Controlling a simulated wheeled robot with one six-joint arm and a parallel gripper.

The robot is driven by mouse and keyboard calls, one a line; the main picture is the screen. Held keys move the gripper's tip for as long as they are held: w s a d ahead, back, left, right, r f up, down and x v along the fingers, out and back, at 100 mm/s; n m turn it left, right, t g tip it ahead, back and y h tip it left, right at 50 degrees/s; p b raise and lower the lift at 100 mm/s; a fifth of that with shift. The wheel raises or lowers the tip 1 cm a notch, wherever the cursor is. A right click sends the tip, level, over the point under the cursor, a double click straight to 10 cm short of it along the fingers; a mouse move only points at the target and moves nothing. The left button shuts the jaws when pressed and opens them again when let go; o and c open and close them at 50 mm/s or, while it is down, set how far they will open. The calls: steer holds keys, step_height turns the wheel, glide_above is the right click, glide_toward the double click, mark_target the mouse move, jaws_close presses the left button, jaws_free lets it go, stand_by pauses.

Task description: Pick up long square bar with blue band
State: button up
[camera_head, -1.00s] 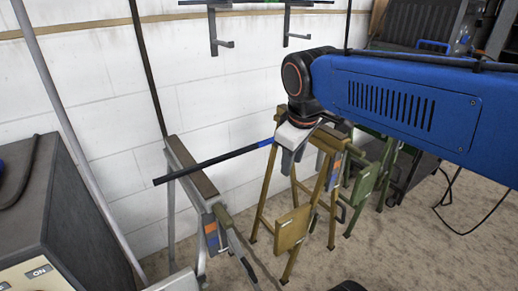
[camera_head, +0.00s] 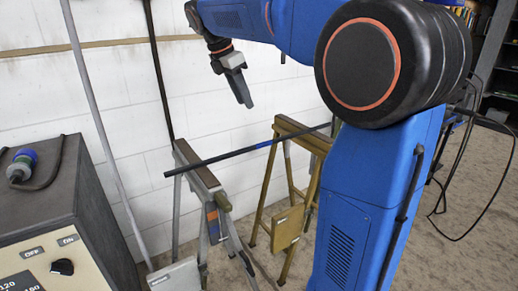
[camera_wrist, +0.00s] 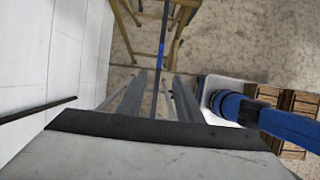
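The long square bar (camera_head: 225,156) is dark, with a blue band (camera_head: 264,144) near its middle. It lies across a grey trestle (camera_head: 200,178) at left and a tan wooden trestle (camera_head: 290,130) at right. My gripper (camera_head: 245,100) hangs above the bar, pointing down, clear of it in the head view. In the wrist view my gripper (camera_wrist: 157,80) has its two grey fingers apart, with nothing held. The bar (camera_wrist: 157,72) and its blue band (camera_wrist: 161,54) show between and beyond the fingers. The bar's right end is hidden behind my arm in the head view.
A white block wall (camera_head: 110,110) stands close behind. A grey control box (camera_head: 45,210) with a knob stands at left. A slanted grey pole (camera_head: 100,130) and a dark upright pole (camera_head: 158,75) are near the grey trestle. Cables (camera_head: 495,170) lie at right.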

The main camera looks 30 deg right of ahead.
mark_target(261, 144)
steer(key=x, duration=1.7)
steer(key=shift+d, duration=0.2)
jaws_close()
stand_by(1.0)
